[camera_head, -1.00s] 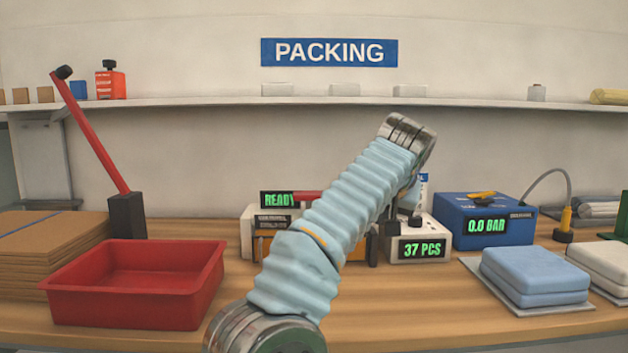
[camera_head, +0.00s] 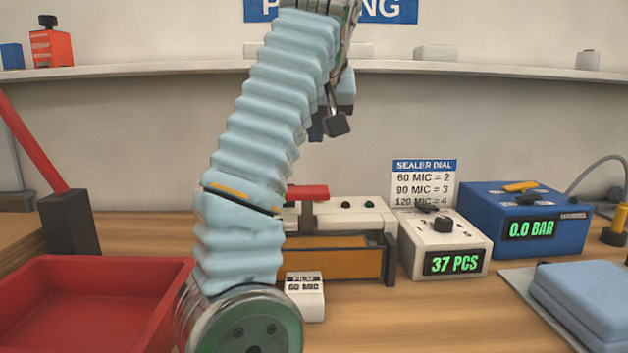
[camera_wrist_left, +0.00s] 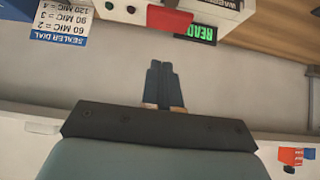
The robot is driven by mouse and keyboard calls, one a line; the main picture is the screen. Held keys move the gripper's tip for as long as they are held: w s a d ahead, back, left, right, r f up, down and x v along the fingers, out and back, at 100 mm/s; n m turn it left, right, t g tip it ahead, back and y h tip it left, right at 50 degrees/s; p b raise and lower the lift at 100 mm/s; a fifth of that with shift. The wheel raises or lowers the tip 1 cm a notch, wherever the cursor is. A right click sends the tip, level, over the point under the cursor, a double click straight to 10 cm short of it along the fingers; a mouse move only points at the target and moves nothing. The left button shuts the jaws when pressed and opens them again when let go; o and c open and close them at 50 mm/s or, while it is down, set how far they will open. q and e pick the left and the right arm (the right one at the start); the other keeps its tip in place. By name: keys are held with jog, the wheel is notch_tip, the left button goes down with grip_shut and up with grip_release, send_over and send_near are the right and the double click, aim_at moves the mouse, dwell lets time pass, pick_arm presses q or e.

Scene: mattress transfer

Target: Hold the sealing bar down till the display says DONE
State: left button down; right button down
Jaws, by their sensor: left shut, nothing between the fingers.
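The sealer (camera_head: 350,215) is a white machine with an orange-brown front, standing at mid-bench behind my left arm. Its red bar handle (camera_head: 307,192) shows just right of the arm and also in the upside-down left wrist view (camera_wrist_left: 168,18). The sealer's display (camera_wrist_left: 195,32) shows green letters reading "READ", cut off; in the head view my arm hides it. My left gripper (camera_head: 328,127) hangs above the sealer, clear of the red handle. Its fingers (camera_wrist_left: 164,84) are together with nothing between them. My right gripper is not in view.
A red tray (camera_head: 90,270) is at left, beside a red lever on a black block (camera_head: 68,222). A white box marked 60 MIC (camera_head: 304,300) stands before the sealer. A "37 PCS" scale (camera_head: 440,240) and blue "0.0 BAR" unit (camera_head: 525,215) are to the right. A shelf (camera_head: 480,71) runs behind.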

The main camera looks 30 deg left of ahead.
pick_arm(q)
send_near(314, 191)
jog(key=w+a, duration=0.2)
jog(key=f, duration=0.1)
jog(key=w+f+b, duration=0.1)
jog(key=f, duration=0.1)
jog(key=shift+w+a+f, duration=0.1)
jog(key=shift+a, duration=0.05)
jog(key=shift+f+b, duration=0.35)
jog(key=shift+f, duration=0.15)
notch_tip(314, 191, down, 4)
jog(key=b, duration=0.3)
jog(key=shift+r, duration=0.15)
dwell(1.3)
